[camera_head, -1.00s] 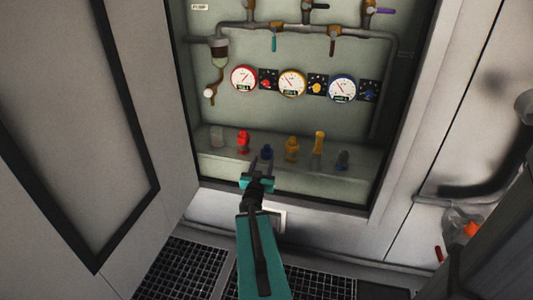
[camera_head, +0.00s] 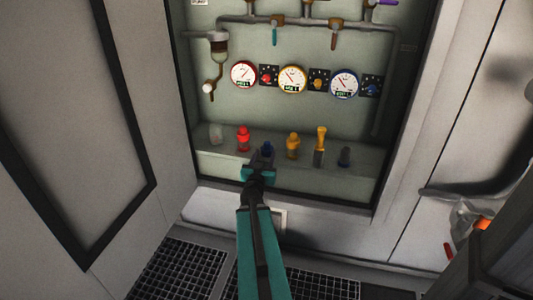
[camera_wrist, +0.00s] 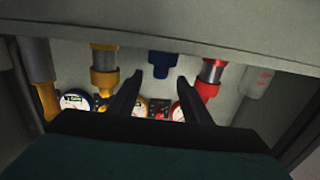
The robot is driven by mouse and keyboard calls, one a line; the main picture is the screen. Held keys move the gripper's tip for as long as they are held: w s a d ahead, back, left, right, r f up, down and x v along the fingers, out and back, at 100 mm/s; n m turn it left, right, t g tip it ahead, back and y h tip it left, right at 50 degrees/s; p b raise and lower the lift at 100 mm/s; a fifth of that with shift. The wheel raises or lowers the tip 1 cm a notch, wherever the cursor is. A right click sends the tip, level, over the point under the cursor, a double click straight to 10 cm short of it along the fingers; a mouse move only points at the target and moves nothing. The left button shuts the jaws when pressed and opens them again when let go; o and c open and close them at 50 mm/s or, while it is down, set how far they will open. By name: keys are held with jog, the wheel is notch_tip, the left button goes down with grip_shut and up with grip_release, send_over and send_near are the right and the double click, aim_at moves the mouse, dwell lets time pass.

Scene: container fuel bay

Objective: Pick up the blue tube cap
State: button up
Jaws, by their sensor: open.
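A blue tube cap (camera_head: 267,149) stands on the cabinet shelf between a red-capped tube (camera_head: 243,138) and a yellow-capped tube (camera_head: 293,146). In the wrist view, the blue cap (camera_wrist: 163,65) shows beyond my fingertips, centred in the gap between them. My gripper (camera_head: 263,160) is in front of the blue cap and partly covers its lower part in the head view. In the wrist view, my gripper (camera_wrist: 160,79) is open with nothing between its fingers. I cannot tell how far the cap is from the fingertips.
The shelf also holds a clear tube (camera_head: 216,134), a tall yellow-topped tube (camera_head: 320,145) and a dark blue piece (camera_head: 344,157). Red and yellow tubes flank my fingers closely. Gauges (camera_head: 292,79) and pipes line the back wall. An open door (camera_head: 75,120) stands left.

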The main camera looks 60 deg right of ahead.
aim_at(267, 147)
jog(key=shift+b+x, duration=1.1)
jog(key=shift+b, duration=1.85)
jog(key=d+b, duration=0.1)
jog(key=b, duration=0.2)
jog(key=shift+w+f+b, duration=0.1)
jog(key=shift+w+b, duration=0.1)
jog(key=shift+b, duration=0.2)
jog(key=shift+b+x, duration=0.45)
jog(key=shift+x, duration=1)
jog(key=shift+d, duration=0.1)
jog(key=shift+r+b+x, duration=0.2)
jog(key=shift+b+x, duration=0.5)
jog(key=shift+x, duration=0.55)
jog(key=shift+r+b+x, duration=0.2)
jog(key=shift+b+x, duration=0.45)
jog(key=shift+x, duration=0.65)
jog(key=shift+c, duration=0.4)
grip_shut()
